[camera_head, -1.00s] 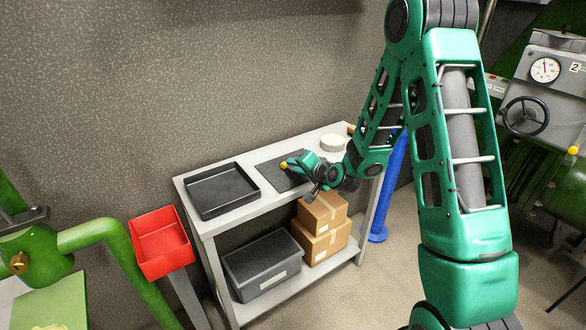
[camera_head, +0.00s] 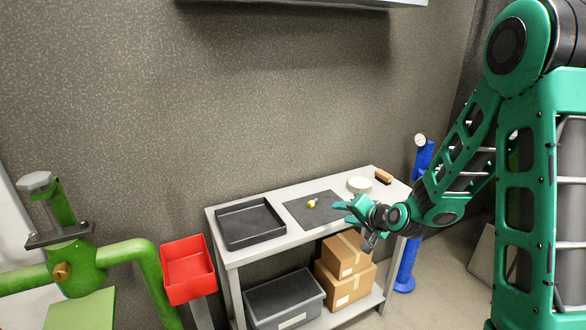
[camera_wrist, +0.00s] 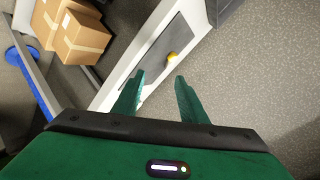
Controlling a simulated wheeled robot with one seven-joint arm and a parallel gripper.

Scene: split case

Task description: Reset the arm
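My gripper (camera_head: 349,212) is at the front edge of the grey bench (camera_head: 290,240), in front of a dark mat (camera_head: 296,212). In the wrist view its two green fingers (camera_wrist: 157,85) stand apart with nothing between them. A small yellow and white object (camera_head: 312,203) lies on the mat, apart from the fingers. It also shows as a yellow spot beyond the fingertips in the wrist view (camera_wrist: 172,56). My green arm reaches in from the right of the head view.
A black tray (camera_head: 225,244) sits at the bench's left. A white round item (camera_head: 359,185) and a brown block (camera_head: 383,177) lie at its right end. Cartons (camera_head: 345,285) and a dark bin (camera_head: 262,307) fill the lower shelf. A red bin (camera_head: 188,272) and blue post (camera_head: 405,270) flank the bench.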

